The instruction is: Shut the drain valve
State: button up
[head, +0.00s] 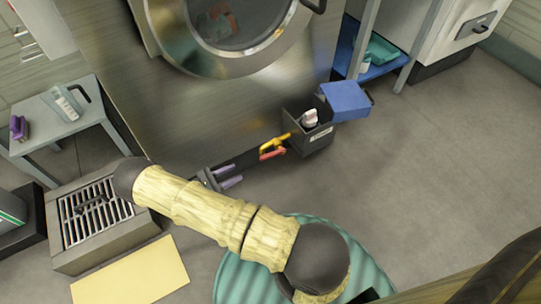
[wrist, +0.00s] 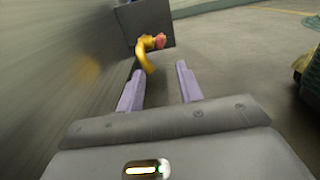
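The drain valve shows low at the front of the large metal machine (head: 205,110), as a yellow part (head: 270,145) with a red part (head: 272,154) beside it. In the wrist view the yellow part (wrist: 145,55) curves down toward me, with the reddish part (wrist: 160,41) at its upper right. My gripper (head: 238,174) is low beside the machine's front, to the left of the valve. Its lilac fingers are apart and empty. In the wrist view my gripper (wrist: 158,68) points at the valve, which lies ahead of the fingertips. I see no contact.
A dark open box (head: 308,138) stands just right of the valve, with a blue box (head: 345,100) behind it. A floor drain grate (head: 95,210) and a yellow mat (head: 130,274) lie at left. A grey side table (head: 62,121) stands further left. Floor at right is clear.

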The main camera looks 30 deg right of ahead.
aim_at(277, 153)
jog(key=d+b, duration=0.2)
jog(key=d, duration=0.3)
jog(key=d+b, duration=0.2)
jog(key=d, duration=0.3)
jog(key=d+b, duration=0.1)
jog(key=d, duration=0.4)
jog(key=shift+w+d+b, duration=0.3)
jog(key=shift+d+b, duration=0.05)
jog(key=shift+b, duration=0.05)
jog(key=shift+s, duration=0.15)
grip_shut()
